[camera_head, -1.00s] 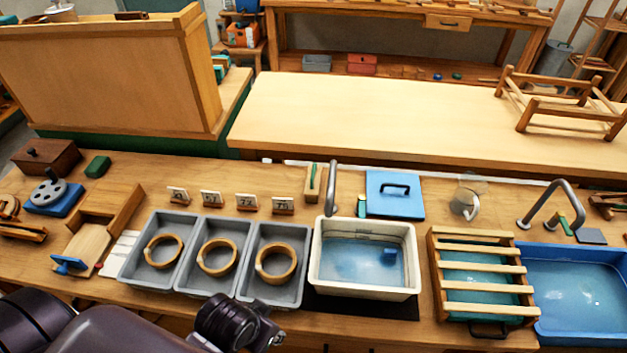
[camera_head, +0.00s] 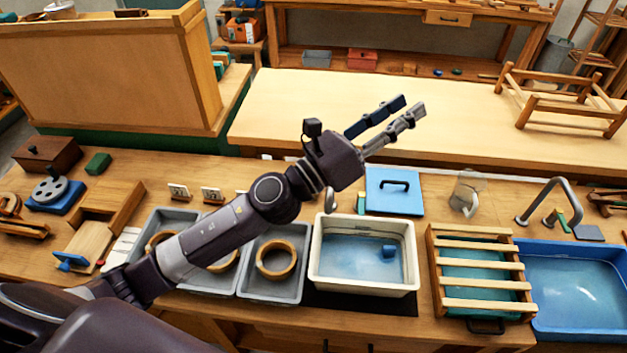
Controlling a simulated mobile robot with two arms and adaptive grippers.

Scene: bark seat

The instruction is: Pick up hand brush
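I cannot pick out the hand brush with certainty. A small narrow green piece (camera_head: 361,204) stands left of the blue lid with a dark handle. Another small green piece (camera_head: 564,222) lies by the right tap. Both are too small to identify. My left gripper (camera_head: 411,107) is raised above the workbench in front of the pale table, pointing up and right. Its two fingers are apart with nothing between them. My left arm hides parts of the grey trays and the spot behind the gripper. My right gripper is not in view.
Grey trays (camera_head: 273,290) with wooden rings stand left of a white water basin (camera_head: 314,258). A slatted wooden rack (camera_head: 480,268) and a blue water basin (camera_head: 531,300) are at right. Taps rise behind the basins. The pale table (camera_head: 300,100) is mostly clear, with a wooden frame (camera_head: 560,107) at right.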

